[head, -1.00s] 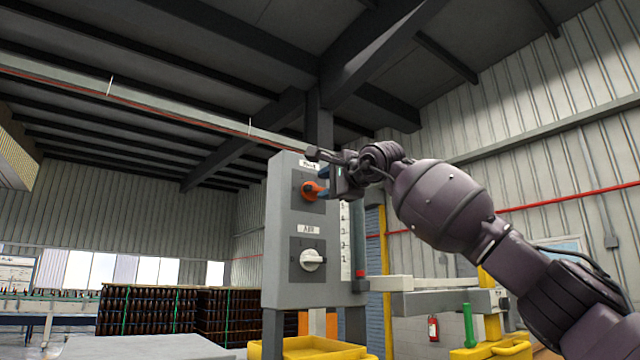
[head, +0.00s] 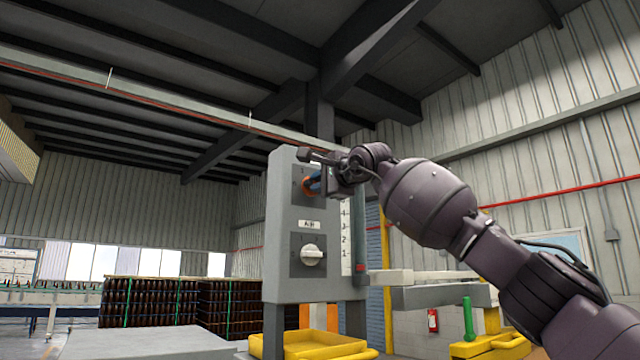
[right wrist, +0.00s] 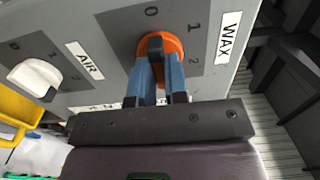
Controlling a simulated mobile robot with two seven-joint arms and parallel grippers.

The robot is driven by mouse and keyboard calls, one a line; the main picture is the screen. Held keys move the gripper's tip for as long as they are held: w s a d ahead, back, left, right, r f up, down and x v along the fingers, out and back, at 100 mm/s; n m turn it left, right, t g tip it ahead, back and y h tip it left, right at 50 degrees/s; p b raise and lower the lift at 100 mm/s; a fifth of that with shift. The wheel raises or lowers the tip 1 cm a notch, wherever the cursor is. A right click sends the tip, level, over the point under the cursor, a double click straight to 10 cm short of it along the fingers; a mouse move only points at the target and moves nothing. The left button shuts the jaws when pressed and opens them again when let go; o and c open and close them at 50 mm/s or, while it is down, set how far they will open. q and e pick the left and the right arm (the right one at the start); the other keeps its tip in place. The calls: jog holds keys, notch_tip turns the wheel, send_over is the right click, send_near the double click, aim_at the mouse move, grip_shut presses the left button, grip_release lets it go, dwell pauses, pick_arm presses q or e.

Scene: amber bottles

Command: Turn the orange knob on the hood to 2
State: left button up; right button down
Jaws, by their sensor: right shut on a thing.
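The orange knob (head: 306,187) is on the upper plate of the grey hood panel (head: 288,240), mostly covered by my right gripper in the head view. In the right wrist view the orange knob (right wrist: 175,46) sits beside the marks 0, 1 and 2 and the label WAX. Its dark grip bar seems to line up with 0. The blue fingers of my right gripper (right wrist: 158,68) are shut on the knob, one on each side of the bar. My left gripper is not in view.
A white knob (head: 312,255) under the label AIR (head: 309,224) sits lower on the panel. A numbered scale (head: 346,235) runs along the panel's right side. Yellow trays (head: 325,345) stand below. Stacked crates of bottles (head: 150,305) are behind at left.

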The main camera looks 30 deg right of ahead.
jog(key=shift+m, duration=0.4)
jog(key=m+b, duration=0.3)
jog(key=m, duration=2)
dwell(0.4)
jog(key=c, duration=1.1)
grip_release()
jog(key=shift+c, duration=0.2)
